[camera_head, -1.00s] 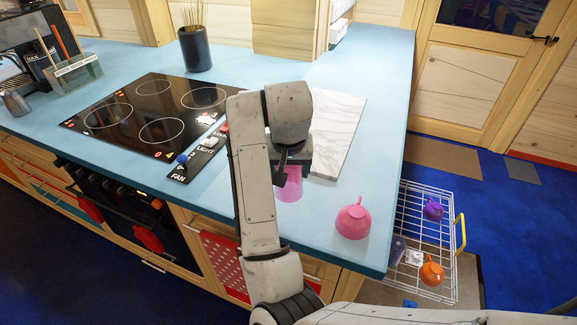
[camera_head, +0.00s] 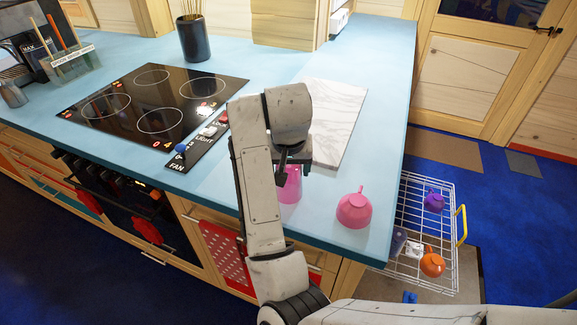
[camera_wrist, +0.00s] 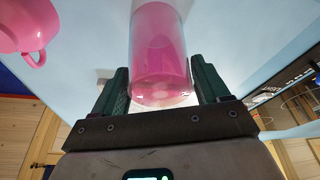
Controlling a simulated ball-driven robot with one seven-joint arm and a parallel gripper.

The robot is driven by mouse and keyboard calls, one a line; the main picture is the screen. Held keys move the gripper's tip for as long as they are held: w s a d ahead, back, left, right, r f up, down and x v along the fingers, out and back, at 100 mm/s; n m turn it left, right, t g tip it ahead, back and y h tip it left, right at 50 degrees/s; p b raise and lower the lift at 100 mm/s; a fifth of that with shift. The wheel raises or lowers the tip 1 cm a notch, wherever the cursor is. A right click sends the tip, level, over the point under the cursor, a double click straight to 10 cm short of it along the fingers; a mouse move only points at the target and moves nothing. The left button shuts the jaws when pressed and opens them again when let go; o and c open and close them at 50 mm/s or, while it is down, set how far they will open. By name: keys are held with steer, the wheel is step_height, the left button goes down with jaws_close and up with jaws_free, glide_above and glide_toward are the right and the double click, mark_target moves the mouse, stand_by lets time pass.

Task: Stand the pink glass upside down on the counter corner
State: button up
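The pink glass (camera_head: 290,184) is translucent and sits at my gripper (camera_head: 291,163), over the counter's front part in the head view. In the wrist view the glass (camera_wrist: 160,50) lies between the two dark fingers of my gripper (camera_wrist: 163,88), which are closed against its sides. I cannot tell which end is its rim, or whether it touches the counter.
A pink cup (camera_head: 354,210) with a handle stands on the counter right of the glass. A marble board (camera_head: 337,120) lies behind, and a cooktop (camera_head: 150,100) to the left. A wire dish rack (camera_head: 412,215) with cups is below the right edge.

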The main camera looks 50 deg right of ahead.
steer(key=o, duration=0.4)
steer(key=shift+o, duration=0.2)
steer(key=p+v, duration=0.3)
steer(key=v, duration=0.7)
steer(key=shift+a+r+p, duration=0.1)
steer(key=shift+r+p, duration=0.2)
steer(key=shift+r, duration=0.05)
